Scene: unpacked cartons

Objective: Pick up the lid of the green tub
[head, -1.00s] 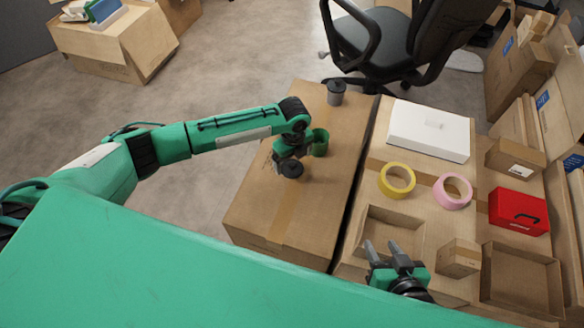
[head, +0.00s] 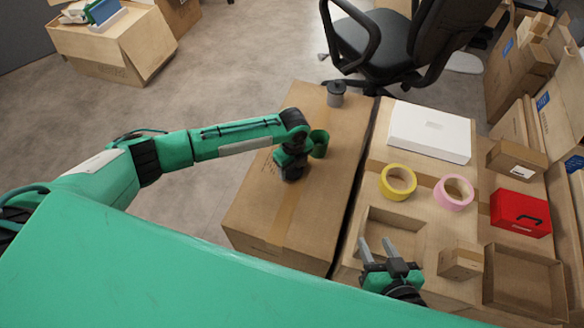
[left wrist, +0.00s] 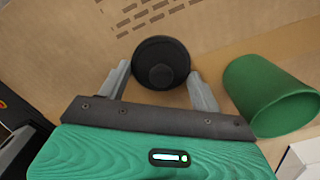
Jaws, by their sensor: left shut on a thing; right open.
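The green tub (head: 320,144) stands open on the left carton, and its hollow mouth also shows in the left wrist view (left wrist: 272,95). Its lid is the round black disc with a central knob in the left wrist view (left wrist: 162,62). My left gripper (head: 293,172) is beside the tub, on its near left side. It is shut on the lid, with one grey finger at each side of the rim (left wrist: 160,88). In the head view the gripper mostly hides the lid. I cannot tell whether the lid touches the carton. My right gripper (head: 377,246) is open and empty.
A grey tub with a dark lid (head: 336,95) stands at the carton's far end. On the right are a white box (head: 430,131), yellow tape (head: 397,182), pink tape (head: 454,192), a red box (head: 520,213) and a small carton (head: 461,261). The left carton's near top (head: 255,210) is clear.

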